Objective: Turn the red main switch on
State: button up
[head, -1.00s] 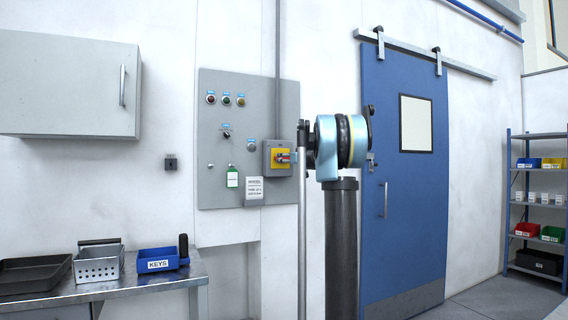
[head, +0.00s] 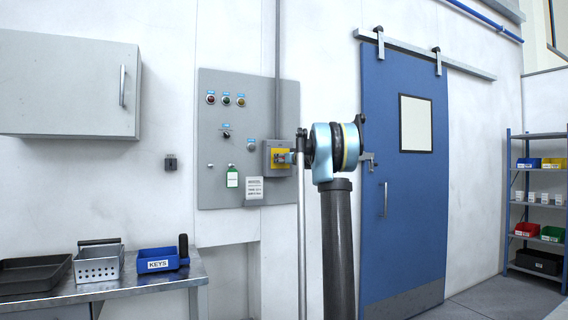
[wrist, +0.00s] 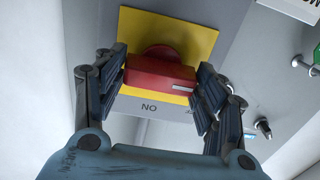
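The red main switch (wrist: 160,74) is a block handle on a round red base, on a yellow plate (wrist: 205,32) with a grey face below. Its bar lies crosswise in the wrist view, with a white mark near its right end. My gripper (wrist: 162,80) has one finger at each end of the bar. The fingers are spread wide, and I cannot tell whether the pads touch it. In the head view, my gripper (head: 289,157) is at the yellow-faced switch box (head: 276,145) and hides most of the red handle.
The grey panel (head: 224,183) also carries small lamps, a selector knob (head: 226,133), a green-and-white tag (head: 232,177) and a white notice (head: 254,188). The blue sliding door (head: 380,240) is to the right. A bench with trays stands at the lower left.

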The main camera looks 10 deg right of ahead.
jog(key=shift+c, duration=0.8)
jog(key=shift+m, duration=0.4)
jog(key=m, duration=0.2)
jog(key=shift+m, duration=0.4)
jog(key=shift+d+f+m, duration=0.1)
jog(key=shift+m, duration=3.45)
jog(key=shift+d+m, duration=0.1)
jog(key=shift+m, duration=3.45)
